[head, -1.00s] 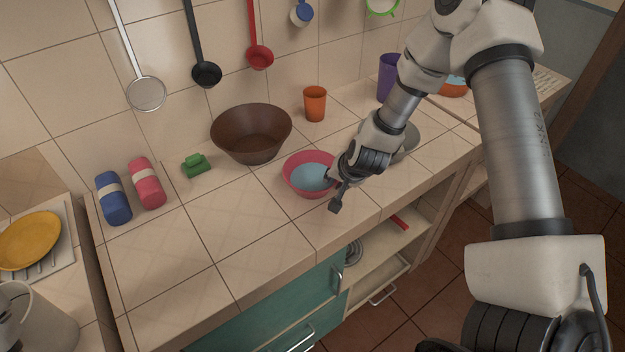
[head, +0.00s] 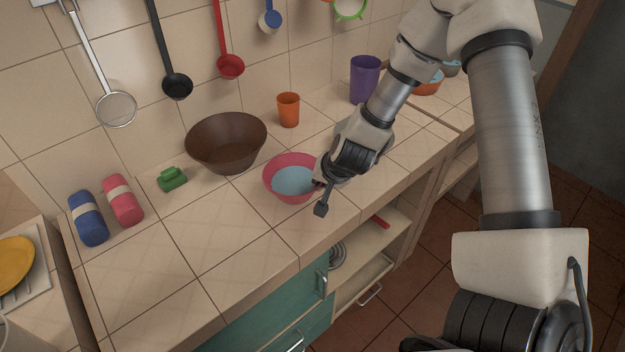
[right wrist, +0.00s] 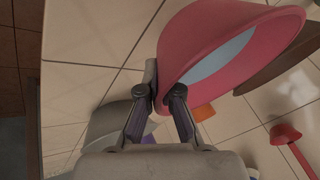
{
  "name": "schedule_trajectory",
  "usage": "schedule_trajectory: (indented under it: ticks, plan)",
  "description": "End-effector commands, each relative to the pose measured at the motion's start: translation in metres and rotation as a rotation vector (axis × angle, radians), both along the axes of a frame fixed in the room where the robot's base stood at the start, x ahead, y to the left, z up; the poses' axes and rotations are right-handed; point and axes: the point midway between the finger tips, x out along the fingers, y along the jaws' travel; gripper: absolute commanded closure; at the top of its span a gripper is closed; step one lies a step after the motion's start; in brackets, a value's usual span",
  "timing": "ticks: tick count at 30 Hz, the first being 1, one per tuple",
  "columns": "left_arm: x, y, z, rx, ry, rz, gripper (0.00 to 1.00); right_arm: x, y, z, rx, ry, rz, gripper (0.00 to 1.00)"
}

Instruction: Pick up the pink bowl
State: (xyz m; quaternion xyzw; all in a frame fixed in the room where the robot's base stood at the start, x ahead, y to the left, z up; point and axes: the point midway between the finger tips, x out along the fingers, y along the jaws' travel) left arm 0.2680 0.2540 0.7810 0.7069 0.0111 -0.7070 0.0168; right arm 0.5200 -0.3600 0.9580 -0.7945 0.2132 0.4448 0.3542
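The pink bowl (head: 277,192) stands upright on the tiled counter, with a light blue inside. My right gripper (head: 320,196) is at the bowl's right-hand rim, pointing down. One dark finger hangs outside the bowl, apart from it; the other is close by the rim and partly hidden. In the right wrist view the pink bowl (right wrist: 200,35) fills the top, and the right gripper's fingers (right wrist: 165,95) are spread, with the edge of the bowl wall appearing between them. Contact cannot be made out. My left gripper is not in view.
A brown bowl (head: 226,145) stands behind left of the pink bowl, an orange cup (head: 288,110) behind it, a purple cup (head: 364,80) farther right.

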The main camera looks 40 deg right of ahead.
Motion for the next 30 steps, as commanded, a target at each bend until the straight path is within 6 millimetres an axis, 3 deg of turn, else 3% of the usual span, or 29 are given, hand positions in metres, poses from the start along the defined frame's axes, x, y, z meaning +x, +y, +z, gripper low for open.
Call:
schedule_trajectory:
  ticks: [9,12,21,30]
  plan:
    - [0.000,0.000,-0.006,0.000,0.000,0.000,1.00,-0.078,0.013,0.007,0.006,-0.001,-0.002,1.00]
    - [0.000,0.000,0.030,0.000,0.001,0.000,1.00,-0.087,0.012,0.019,-0.012,0.009,0.000,1.00]
    - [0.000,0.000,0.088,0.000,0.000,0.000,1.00,-0.118,0.018,0.020,-0.006,0.005,0.001,1.00]
    - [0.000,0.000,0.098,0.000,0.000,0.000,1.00,-0.129,0.020,0.013,-0.001,-0.003,-0.002,1.00]
